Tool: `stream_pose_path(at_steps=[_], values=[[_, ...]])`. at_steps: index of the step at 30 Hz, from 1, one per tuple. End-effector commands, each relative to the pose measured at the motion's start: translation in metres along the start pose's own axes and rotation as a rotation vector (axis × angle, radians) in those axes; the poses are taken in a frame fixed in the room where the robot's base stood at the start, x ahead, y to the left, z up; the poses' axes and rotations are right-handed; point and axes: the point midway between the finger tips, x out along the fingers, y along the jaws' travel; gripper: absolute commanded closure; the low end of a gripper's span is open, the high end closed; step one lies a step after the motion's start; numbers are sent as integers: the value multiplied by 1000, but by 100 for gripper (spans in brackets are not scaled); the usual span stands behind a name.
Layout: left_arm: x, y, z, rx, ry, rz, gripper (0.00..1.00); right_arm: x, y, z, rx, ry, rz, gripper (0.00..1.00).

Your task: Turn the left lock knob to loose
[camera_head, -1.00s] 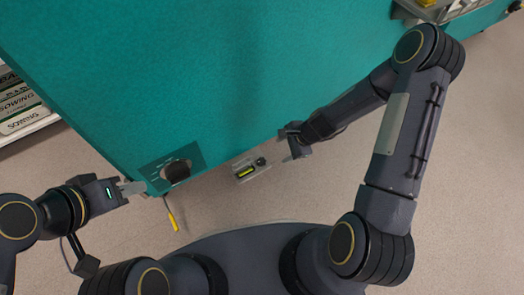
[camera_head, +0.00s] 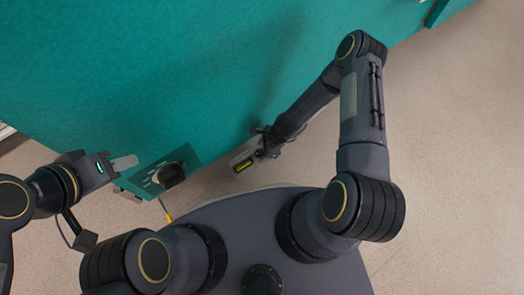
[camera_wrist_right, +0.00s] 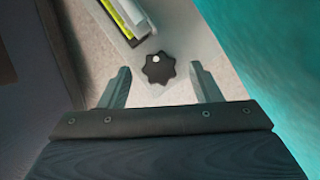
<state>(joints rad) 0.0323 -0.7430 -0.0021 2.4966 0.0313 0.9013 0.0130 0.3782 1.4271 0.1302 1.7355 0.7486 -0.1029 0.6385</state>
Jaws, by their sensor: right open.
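A black star-shaped knob (camera_wrist_right: 158,68) with a white dot is on a pale box (camera_wrist_right: 184,32) in the right wrist view. The box (camera_head: 238,168) also shows in the head view, at the teal unit's lower edge. My right gripper (camera_wrist_right: 160,76) is open, its fingers apart to either side of the knob in the picture; contact does not show. In the head view my right gripper (camera_head: 265,143) is at the box and hides much of the knob. My left gripper (camera_head: 124,163) is at the teal unit's left corner; its jaw gap is unclear.
A larger round black knob (camera_head: 171,175) sits on a marked teal panel (camera_head: 193,154), right of my left gripper. A yellow-tipped item (camera_head: 167,214) hangs below it. The teal surface (camera_head: 150,70) fills the upper left. Bare floor (camera_head: 450,150) lies to the right.

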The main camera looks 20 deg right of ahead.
Motion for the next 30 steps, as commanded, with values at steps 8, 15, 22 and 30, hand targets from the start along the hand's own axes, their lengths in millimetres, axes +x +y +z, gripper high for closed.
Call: stream_pose_path(at_steps=[8, 15, 22, 30], values=[[2, -1, 1, 0, 0, 0, 64, 6, 0, 1, -1, 0, 0, 42], [2, -1, 1, 0, 0, 0, 64, 6, 0, 0, -1, 0, 0, 63], [2, -1, 1, 0, 0, 0, 64, 6, 0, 0, -2, 0, 0, 87], [4, -2, 2, 0, 0, 0, 64, 7, -3, 2, -206, 2, 78, 87]])
